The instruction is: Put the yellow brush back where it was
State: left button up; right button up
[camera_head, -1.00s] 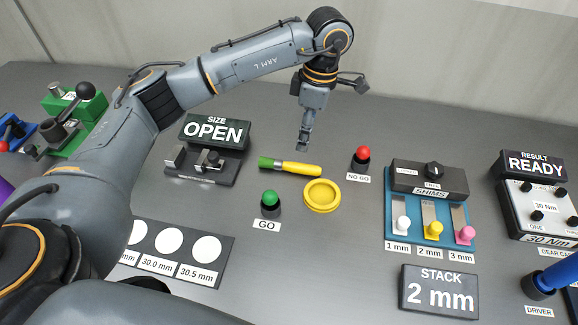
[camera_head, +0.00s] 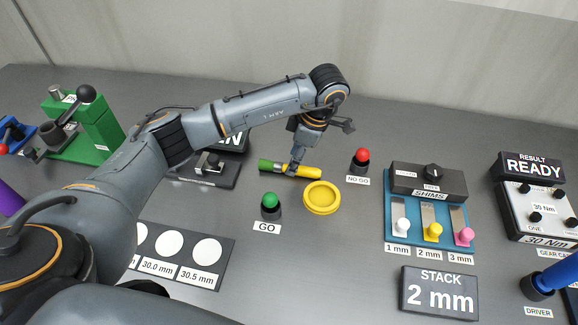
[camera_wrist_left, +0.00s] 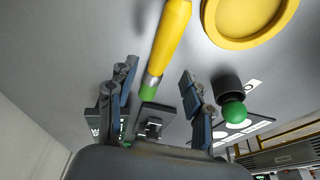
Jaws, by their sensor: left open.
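The yellow brush (camera_head: 308,172) lies on the grey table behind the yellow ring-shaped dish (camera_head: 321,197), its green end pointing left. It also shows in the left wrist view (camera_wrist_left: 170,40), with its green tip (camera_wrist_left: 148,93) between the two fingers. My left gripper (camera_head: 292,170) is open and low over the middle of the brush, with its fingers on either side of it. In the left wrist view the fingers (camera_wrist_left: 158,100) stand apart from the brush. Whether the fingertips touch the table cannot be told. My right gripper is not in view.
The green GO button (camera_head: 270,204) and red NO GO button (camera_head: 361,158) stand close to the brush. The size gauge (camera_head: 208,168) is at left, partly behind my arm. The shims rack (camera_head: 388,215) is at right. Grey table is free behind the brush.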

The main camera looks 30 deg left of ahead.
pick_arm(q)
jog(key=shift+p+x, duration=0.3)
jog(key=shift+x, duration=1.25)
jog(key=shift+w, duration=0.1)
jog(key=shift+c, duration=0.4)
grip_shut()
